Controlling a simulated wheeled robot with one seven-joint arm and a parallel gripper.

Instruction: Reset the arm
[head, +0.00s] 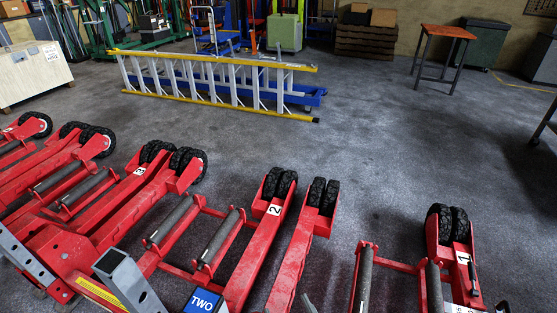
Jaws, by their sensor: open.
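Red trolley jacks with black wheels stand along the bottom of the head view. The jack marked 2 (262,235) is near the middle, with a blue plate reading TWO (204,301) at the bottom edge. The jack marked 3 (150,200) is left of it. The jack marked 1 (463,270) is at the lower right, cut off by the bottom edge. A grey square tube (125,280) rises at the lower left. My gripper and arm cannot be made out in this view.
A yellow and silver ladder (215,82) lies on its side on the floor behind the jacks. A white crate (30,72) stands at the left. An orange-topped table (448,32) and a dark green box (484,40) stand at the back right.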

